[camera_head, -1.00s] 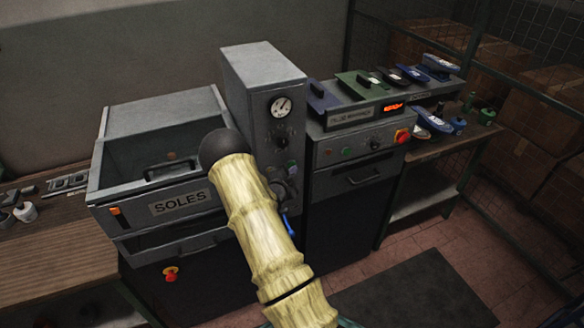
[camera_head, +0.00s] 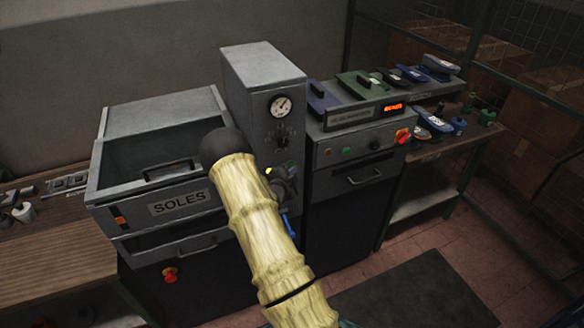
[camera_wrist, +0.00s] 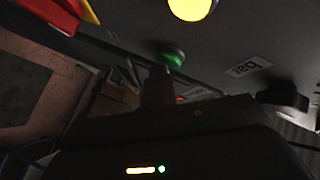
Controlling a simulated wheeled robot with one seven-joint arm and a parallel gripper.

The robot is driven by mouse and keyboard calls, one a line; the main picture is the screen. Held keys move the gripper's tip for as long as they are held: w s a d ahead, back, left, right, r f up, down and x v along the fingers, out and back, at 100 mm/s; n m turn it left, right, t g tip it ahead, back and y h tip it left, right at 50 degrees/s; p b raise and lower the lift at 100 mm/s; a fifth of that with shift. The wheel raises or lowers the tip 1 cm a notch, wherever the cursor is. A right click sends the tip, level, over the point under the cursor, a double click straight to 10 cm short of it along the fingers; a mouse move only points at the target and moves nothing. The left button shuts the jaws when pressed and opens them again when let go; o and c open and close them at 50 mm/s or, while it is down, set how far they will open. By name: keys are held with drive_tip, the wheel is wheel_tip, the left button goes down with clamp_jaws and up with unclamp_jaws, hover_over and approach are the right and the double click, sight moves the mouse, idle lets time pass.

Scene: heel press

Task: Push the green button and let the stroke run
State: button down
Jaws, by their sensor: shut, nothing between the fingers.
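The green button (camera_wrist: 172,60) shows in the wrist view on the underside-looking dark panel of the press. My gripper (camera_wrist: 159,82) is shut and empty, its dark fingertips right at the button; I cannot tell if they press on it. A round yellow lamp (camera_wrist: 192,7) beside the button is lit, and it also shows in the head view (camera_head: 268,170).
A grey drawer unit marked SOLES (camera_head: 180,203) stands left of the column. A second machine (camera_head: 355,150) with an orange display stands to the right. A red and yellow knob (camera_wrist: 62,10) is at the upper left in the wrist view.

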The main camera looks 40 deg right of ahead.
drive_tip(key=shift+s+a, duration=0.15)
drive_tip(key=shift+s, duration=0.45)
drive_tip(key=s, duration=0.2)
drive_tip(key=s+a+b, duration=0.1)
drive_tip(key=s, duration=0.2)
drive_tip(key=shift+a, duration=0.1)
drive_tip(key=shift+w, duration=0.1)
idle(0.7)
